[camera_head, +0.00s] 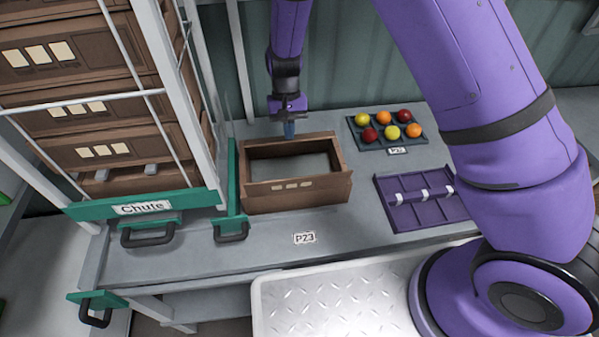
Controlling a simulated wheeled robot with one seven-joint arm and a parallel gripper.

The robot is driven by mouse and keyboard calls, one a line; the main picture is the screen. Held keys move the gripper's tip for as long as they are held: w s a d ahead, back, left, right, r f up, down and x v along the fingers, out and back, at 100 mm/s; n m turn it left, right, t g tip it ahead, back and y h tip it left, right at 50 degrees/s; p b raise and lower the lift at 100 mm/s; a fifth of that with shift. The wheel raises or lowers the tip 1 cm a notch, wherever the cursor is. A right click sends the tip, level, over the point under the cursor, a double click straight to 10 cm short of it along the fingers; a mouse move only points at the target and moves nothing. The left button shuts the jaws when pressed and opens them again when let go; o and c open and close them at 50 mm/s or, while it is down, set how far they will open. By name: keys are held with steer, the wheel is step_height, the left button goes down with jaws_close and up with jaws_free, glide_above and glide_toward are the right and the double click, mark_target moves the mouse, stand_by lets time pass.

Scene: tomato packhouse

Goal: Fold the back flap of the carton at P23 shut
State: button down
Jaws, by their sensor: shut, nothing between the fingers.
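The brown carton (328,190) stands on the grey bench behind the P23 label (304,238). Its top is open and its grey inside shows. Its front face bears several pale patches. A narrow brown strip runs along its back edge; whether this is the back flap standing up or the wall's rim I cannot tell. My gripper (289,130) points down at the carton's back edge, left of its middle. Whether the fingertips touch the carton is unclear.
A green-based chute rack (140,205) with stacked brown cartons stands close on the left. At right are a tray of red, orange and yellow tomatoes (384,118) and a purple divider tray (402,213). A corrugated wall (350,60) rises behind.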

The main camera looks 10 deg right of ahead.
steer(key=shift+f, duration=0.1)
steer(key=shift+s+f, duration=0.8)
steer(key=shift+s, duration=0.15)
steer(key=shift+r, duration=4.5)
